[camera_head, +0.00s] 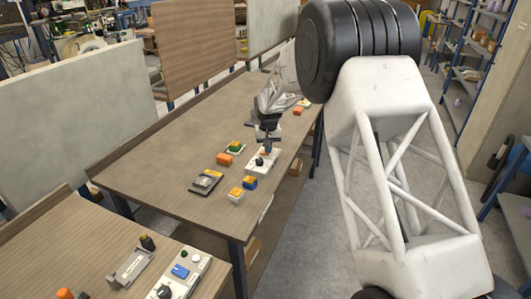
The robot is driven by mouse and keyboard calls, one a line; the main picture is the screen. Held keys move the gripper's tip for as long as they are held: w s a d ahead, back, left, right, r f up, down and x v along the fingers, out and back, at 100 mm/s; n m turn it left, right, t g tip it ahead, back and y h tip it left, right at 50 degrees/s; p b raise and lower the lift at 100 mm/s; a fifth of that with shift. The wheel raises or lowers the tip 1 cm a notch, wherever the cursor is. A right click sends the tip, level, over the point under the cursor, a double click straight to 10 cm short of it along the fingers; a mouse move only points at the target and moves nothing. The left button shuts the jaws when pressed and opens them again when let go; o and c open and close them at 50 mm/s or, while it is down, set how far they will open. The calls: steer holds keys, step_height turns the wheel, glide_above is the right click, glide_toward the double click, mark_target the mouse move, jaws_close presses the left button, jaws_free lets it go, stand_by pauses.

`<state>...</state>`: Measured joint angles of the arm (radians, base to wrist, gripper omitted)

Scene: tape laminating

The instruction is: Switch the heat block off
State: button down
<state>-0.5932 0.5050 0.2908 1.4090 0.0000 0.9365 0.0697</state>
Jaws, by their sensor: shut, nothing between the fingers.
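A small white unit (265,162) with a dark knob (259,162) on its top lies near the right edge of the middle table. It looks like the heat block, but its markings are too small to read. My gripper (267,148) points down over the far part of this unit, with its fingers shut and nothing seen between them. I cannot tell whether the fingertips touch the unit. They hide part of its top, and no switch position can be made out.
Near the unit are a blue and yellow block pair (249,184), an orange block (225,159), a green-topped piece (235,148) and a black device (205,182). The near table holds a white control panel (186,274) and a grey bracket (134,268). The middle table's left part is clear.

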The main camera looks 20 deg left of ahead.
steer(key=shift+f, duration=0.3)
steer(key=shift+r, duration=0.15)
stand_by(0.3)
steer(key=shift+r, duration=3.35)
steer(key=shift+d+r, duration=0.1)
